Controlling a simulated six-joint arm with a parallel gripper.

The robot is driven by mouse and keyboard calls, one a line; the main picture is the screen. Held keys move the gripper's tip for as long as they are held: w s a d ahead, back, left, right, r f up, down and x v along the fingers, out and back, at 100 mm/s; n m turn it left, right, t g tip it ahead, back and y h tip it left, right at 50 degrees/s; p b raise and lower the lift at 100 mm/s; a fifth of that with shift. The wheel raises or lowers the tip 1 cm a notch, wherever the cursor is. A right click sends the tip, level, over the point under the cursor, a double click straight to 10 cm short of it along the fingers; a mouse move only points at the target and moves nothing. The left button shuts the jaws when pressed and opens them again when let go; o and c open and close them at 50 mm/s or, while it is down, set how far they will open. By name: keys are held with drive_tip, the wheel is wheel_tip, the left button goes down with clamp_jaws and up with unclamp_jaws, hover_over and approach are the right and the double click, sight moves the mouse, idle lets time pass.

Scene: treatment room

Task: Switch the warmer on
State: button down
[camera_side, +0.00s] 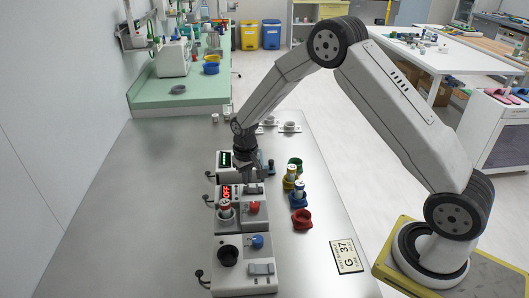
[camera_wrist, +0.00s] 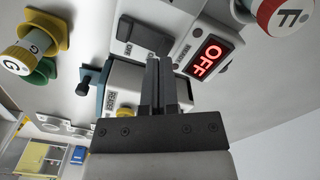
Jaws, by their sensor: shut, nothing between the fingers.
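The warmer (camera_side: 257,216) is the middle white box in the side view, with a red display (camera_side: 226,192) reading OFF. The display (camera_wrist: 208,57) also shows OFF in the wrist view. Its grey rocker switch (camera_wrist: 147,34) sits beside the display, marked ON and OFF. In the side view the switch (camera_side: 253,188) is just below my gripper (camera_side: 251,178). My gripper (camera_wrist: 163,60) is shut and empty, with its fingertips right by the switch's near end. I cannot tell if they touch it. The fingers hide part of the boxes behind them.
A box with a blue knob (camera_side: 257,241) is in front; one with a green display (camera_side: 224,158) is behind. Coloured holders, including a red one (camera_side: 301,219), stand right. The table's left side is clear.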

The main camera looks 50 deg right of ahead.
sight(249, 191)
drive_tip(key=shift+f, duration=1.25)
idle(1.5)
drive_tip(key=shift+r, duration=3.5)
drive_tip(key=s+a+r+n+t, duration=0.1)
drive_tip(key=s+a+r, duration=0.1)
drive_tip(key=s, duration=0.8)
drive_tip(key=s+a+r+n+t, duration=0.1)
drive_tip(key=s+r, duration=0.3)
drive_tip(key=s, duration=0.7)
drive_tip(key=shift+a+r+n+t, duration=0.3)
drive_tip(key=shift+a+n, duration=0.15)
drive_tip(key=shift+n, duration=0.05)
